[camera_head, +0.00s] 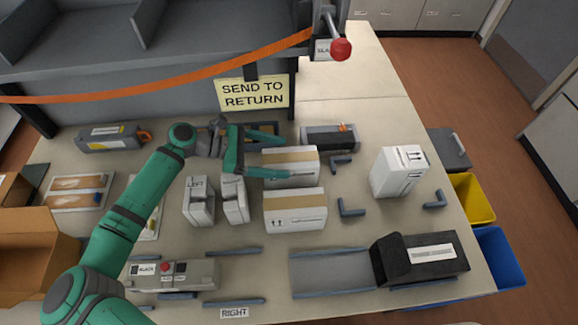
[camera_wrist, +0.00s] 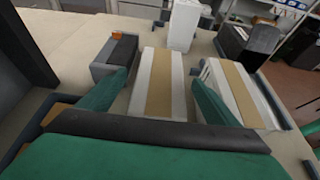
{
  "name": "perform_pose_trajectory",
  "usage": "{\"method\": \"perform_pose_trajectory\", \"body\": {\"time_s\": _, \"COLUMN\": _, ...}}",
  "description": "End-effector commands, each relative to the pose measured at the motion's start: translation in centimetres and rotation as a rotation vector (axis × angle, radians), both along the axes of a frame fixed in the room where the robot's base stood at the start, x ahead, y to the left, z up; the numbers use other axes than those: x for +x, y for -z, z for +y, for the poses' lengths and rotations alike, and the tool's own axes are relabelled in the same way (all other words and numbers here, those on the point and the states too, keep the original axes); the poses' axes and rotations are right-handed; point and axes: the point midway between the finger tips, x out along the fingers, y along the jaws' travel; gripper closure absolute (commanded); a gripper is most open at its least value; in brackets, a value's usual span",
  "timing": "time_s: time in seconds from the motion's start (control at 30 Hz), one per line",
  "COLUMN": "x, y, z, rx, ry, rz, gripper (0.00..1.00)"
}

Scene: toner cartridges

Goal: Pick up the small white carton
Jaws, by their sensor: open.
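Two white cartons with tan tape lie on the table; the far one (camera_head: 305,166) is directly in front of my gripper (camera_head: 286,157), the near one (camera_head: 295,212) lies just below it. A taller white box (camera_head: 398,173) stands upright to the right. Which of these is the small white carton I cannot tell for sure. My gripper is open, its green fingers on either side of the far carton. In the wrist view the far carton (camera_wrist: 158,85) shows between the fingertips (camera_wrist: 158,77), with the near carton (camera_wrist: 240,92) right of the right finger. Finger contact is unclear.
A grey cartridge with an orange part (camera_head: 328,138) lies behind the far carton. Pale upright blocks (camera_head: 200,202) stand to the left. A black cartridge (camera_head: 430,257) sits by a grey track (camera_head: 325,272). An orange strap (camera_head: 170,83) crosses above the back.

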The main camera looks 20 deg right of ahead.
Motion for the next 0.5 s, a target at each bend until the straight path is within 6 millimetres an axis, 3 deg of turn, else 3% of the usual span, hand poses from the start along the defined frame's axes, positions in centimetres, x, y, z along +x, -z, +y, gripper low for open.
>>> {"method": "perform_pose_trajectory", "body": {"time_s": 0.2, "x": -0.5, "y": 1.4, "z": -2.5, "rx": -0.001, "ry": -0.003, "rz": 0.001, "gripper": 0.16}}
{"method": "perform_pose_trajectory", "body": {"time_s": 0.5, "x": -0.8, "y": 1.8, "z": -3.4, "rx": -0.001, "ry": -0.004, "rz": 0.001, "gripper": 0.16}}
